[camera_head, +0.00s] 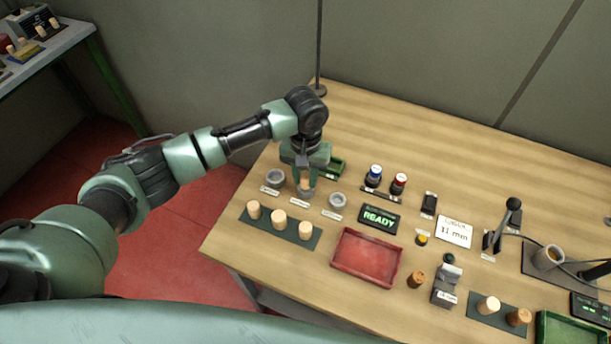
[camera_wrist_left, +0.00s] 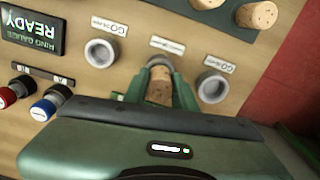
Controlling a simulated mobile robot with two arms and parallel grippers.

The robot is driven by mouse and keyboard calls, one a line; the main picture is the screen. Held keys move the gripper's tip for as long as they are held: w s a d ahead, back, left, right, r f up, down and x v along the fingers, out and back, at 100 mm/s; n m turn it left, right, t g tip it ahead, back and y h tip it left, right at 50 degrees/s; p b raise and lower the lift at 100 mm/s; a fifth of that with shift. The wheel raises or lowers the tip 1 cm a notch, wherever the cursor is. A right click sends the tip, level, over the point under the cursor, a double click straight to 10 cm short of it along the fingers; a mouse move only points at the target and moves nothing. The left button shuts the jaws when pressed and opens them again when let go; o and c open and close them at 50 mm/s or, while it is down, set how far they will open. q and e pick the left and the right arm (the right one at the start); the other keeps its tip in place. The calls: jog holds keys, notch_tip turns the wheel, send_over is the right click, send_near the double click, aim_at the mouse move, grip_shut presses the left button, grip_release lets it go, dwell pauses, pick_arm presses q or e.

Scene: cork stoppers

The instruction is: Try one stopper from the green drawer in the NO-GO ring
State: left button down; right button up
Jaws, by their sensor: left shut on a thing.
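My left gripper (camera_head: 306,182) is shut on a cork stopper (camera_head: 305,184) and holds it upright at the middle of three ring gauges. In the left wrist view the stopper (camera_wrist_left: 159,88) sits between the fingers (camera_wrist_left: 160,92), with the grey middle ring (camera_wrist_left: 158,61) just beyond its end. I cannot tell whether the stopper touches or enters that ring; its label is too small to read. The outer rings (camera_head: 275,177) (camera_head: 338,200) are empty; their labels in the wrist view start with "GO". A green tray (camera_head: 334,166) is partly hidden behind the gripper. My right gripper is out of view.
Three stoppers (camera_head: 279,222) stand on a dark strip in front of the rings. A red tray (camera_head: 367,257) and a READY display (camera_head: 379,217) lie to the right. Blue (camera_head: 375,172) and red (camera_head: 399,181) knobs stand behind the display. Another green tray (camera_head: 545,325) is at front right.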

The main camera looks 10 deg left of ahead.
pick_arm(q)
jog(key=shift+f, duration=0.55)
dwell(0.4)
jog(key=c, duration=1.1)
grip_release()
jog(key=shift+o, duration=0.2)
jog(key=shift+r, duration=0.1)
notch_tip(320, 180, up, 8)
jog(key=shift+f+b, duration=0.2)
jog(key=shift+b, duration=0.5)
